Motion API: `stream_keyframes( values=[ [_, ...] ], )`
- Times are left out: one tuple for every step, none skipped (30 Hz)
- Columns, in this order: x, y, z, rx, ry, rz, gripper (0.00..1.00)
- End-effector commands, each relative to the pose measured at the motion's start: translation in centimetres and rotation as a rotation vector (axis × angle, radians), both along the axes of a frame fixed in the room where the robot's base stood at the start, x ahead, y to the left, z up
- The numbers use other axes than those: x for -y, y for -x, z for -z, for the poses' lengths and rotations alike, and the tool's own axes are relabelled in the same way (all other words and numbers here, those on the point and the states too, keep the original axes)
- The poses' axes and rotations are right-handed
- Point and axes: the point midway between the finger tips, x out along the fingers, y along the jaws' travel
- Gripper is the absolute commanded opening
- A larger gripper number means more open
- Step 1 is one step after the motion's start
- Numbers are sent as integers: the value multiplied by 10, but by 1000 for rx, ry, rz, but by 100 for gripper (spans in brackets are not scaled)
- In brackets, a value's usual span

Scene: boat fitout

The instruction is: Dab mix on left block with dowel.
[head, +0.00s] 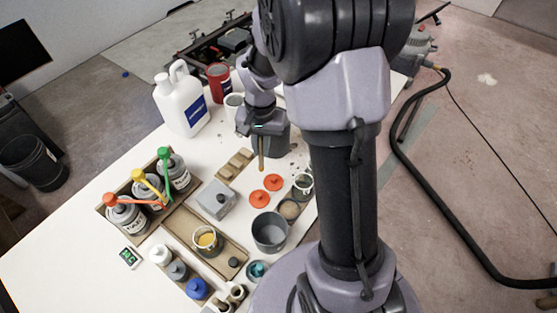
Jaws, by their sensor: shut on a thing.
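My gripper (262,138) is shut on a thin wooden dowel (261,160). The dowel points down, its lower end just right of a small row of wooden blocks (237,163). The left block (225,172) is at the row's lower-left end; I cannot tell whether any mix is on it. A cup holding a yellow mix (207,239) stands in a wooden tray (180,222), toward the front of the table. Part of the dowel's upper end is hidden by my gripper.
Bottles with red, yellow and green tops (150,190) stand in a crate at left. A grey box (216,199), orange lids (266,190) and a grey pot (270,231) lie near the middle. A white jug (182,103) stands behind. The table's left front is mostly clear.

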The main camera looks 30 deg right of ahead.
Motion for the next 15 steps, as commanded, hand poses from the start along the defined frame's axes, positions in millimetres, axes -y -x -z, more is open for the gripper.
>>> stream_keyframes(
  values=[
    [-9, -19, 11, 9, -11, -3, 0],
    [-15, -31, 14, 15, -18, -3, 0],
    [-23, -47, 18, 23, -27, -4, 0],
    [-29, -57, 21, 28, -35, -4, 0],
    [-35, -67, 24, 32, -43, -3, 0],
    [-43, -78, 27, 39, -51, -6, 0],
    [-48, -86, 29, 43, -58, -5, 0],
    [-54, -93, 31, 46, -65, -5, 0],
    [-60, -101, 33, 50, -71, -5, 0],
    [-63, -105, 35, 52, -76, -5, 0],
    [-66, -109, 36, 55, -79, -5, 0],
    [-70, -113, 36, 57, -83, -6, 0],
    [-72, -115, 37, 58, -85, -6, 0],
    [-73, -116, 38, 58, -86, -6, 0],
    [-74, -117, 39, 58, -88, -6, 0]
  ],
)
